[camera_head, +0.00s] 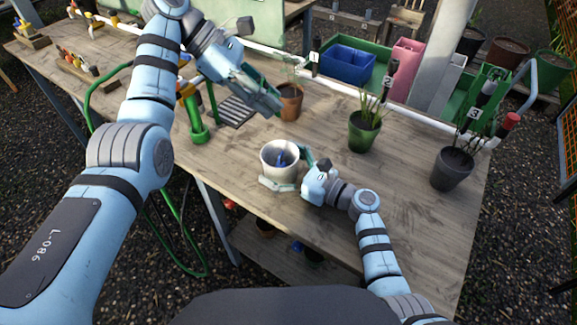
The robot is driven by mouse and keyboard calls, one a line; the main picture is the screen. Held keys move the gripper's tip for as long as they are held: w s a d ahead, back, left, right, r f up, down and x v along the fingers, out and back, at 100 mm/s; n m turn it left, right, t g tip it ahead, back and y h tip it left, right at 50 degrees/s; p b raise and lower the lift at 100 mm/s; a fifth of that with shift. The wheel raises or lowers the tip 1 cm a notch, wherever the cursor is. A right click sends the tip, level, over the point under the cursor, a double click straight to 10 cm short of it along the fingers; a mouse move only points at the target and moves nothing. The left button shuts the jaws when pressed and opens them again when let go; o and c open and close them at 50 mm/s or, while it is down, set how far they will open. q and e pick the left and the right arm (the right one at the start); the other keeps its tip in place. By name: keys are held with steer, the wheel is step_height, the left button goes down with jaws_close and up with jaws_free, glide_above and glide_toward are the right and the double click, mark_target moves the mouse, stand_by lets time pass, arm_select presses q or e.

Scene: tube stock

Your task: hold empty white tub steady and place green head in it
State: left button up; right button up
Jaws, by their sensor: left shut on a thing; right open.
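The white tub (266,167) stands upright near the front edge of the wooden table. It is not empty: a small blue thing (282,158) shows inside it. My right gripper (291,174) is open, with its fingers at the right and front sides of the tub; I cannot tell whether they touch it. My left gripper (268,103) is above the table, behind the tub and left of a terracotta pot. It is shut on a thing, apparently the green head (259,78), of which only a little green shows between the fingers.
A terracotta pot with a plant (291,103) stands close beside my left gripper. A green pot (364,132) and a dark pot (452,168) stand to the right.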

steer(key=c, duration=1.3)
arm_select(q)
step_height(320, 180, down, 11)
steer(key=shift+r, duration=0.15)
arm_select(e)
steer(key=shift+o, duration=0.2)
arm_select(q)
steer(key=o, duration=0.9)
steer(key=v, duration=0.7)
steer(key=shift+a, duration=0.2)
arm_select(e)
steer(key=o, duration=1.2)
